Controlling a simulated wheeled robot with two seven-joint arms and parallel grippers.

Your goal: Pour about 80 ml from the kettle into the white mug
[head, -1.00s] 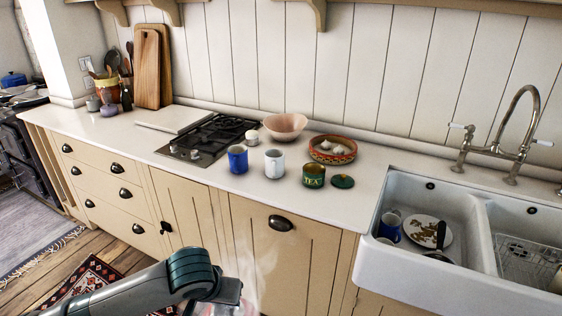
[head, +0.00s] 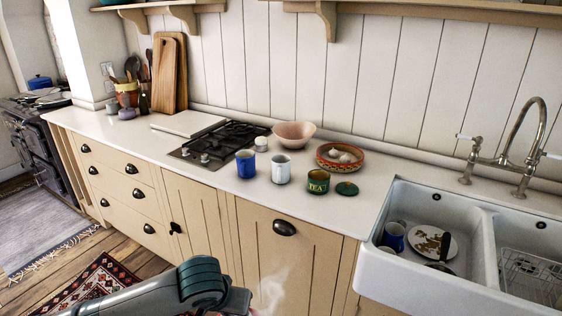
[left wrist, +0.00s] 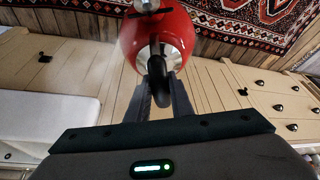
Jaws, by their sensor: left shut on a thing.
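The white mug (head: 281,169) stands upright on the countertop, right of a blue mug (head: 246,164) and left of a green TEA tin (head: 318,182). In the left wrist view, my left gripper (left wrist: 161,88) is shut on the black handle of the red kettle (left wrist: 175,36). In the head view, my left arm comes in at the bottom edge, in front of the cupboards and below the counter. The gripper's fingers and the kettle are cut off there, and pale steam rises beside them. My right gripper is in neither view.
The tin's green lid (head: 347,188) lies beside it. Behind the mugs are a small white pot (head: 261,144), a pink bowl (head: 294,134) and a patterned bowl (head: 340,164). The hob (head: 222,147) is at left, the sink (head: 372,285) at right. The counter's front strip is clear.

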